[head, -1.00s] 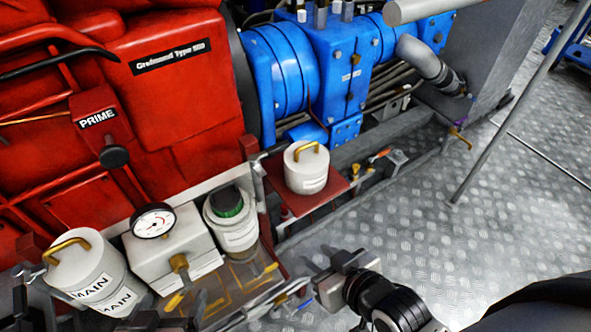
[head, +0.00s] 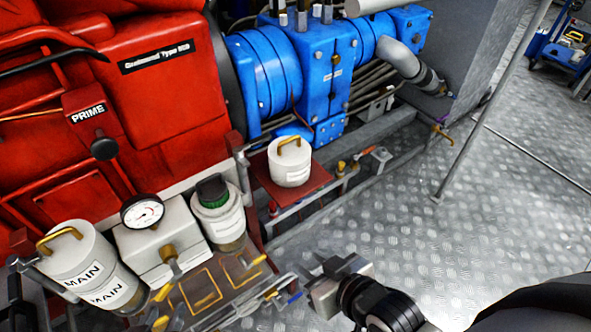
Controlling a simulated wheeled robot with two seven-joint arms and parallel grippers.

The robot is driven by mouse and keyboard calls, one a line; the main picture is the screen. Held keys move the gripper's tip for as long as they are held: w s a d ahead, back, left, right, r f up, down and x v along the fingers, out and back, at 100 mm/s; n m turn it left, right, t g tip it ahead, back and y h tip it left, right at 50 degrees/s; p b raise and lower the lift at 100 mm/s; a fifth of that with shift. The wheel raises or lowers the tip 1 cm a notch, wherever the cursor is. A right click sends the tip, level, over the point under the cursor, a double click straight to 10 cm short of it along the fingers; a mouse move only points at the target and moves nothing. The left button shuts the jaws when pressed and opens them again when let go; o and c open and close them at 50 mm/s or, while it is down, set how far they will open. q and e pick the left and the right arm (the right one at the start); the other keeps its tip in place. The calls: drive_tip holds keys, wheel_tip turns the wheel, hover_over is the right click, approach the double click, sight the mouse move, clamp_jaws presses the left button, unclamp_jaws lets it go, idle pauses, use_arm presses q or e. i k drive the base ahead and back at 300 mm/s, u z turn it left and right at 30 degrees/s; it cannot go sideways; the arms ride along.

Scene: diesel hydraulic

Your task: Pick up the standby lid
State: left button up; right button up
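The standby lid appears to be the white round lid (head: 291,172) with a brass loop handle; its label is too small to read. It sits upright on a red plate (head: 262,180) beside the engine. To its left, an uncovered white filter pot (head: 222,222) shows a green-topped element. My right gripper (head: 318,290) is at the bottom centre, below and apart from the lid. It appears empty, but its finger gap is not clear. My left gripper is not recognisable in view.
A white pot marked MAIN (head: 88,272) with a brass-handled lid stands at lower left. A gauge (head: 142,212) on a white box sits between the pots. Taps and pipes line the near edge. The metal floor (head: 400,235) at right is clear, with a rail (head: 490,100) beyond.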

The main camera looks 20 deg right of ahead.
sight(289, 156)
drive_tip(key=u, duration=0.1)
drive_tip(key=k, duration=0.3)
drive_tip(key=z, duration=1.3)
drive_tip(key=i, duration=0.8)
drive_tip(key=u, duration=0.5)
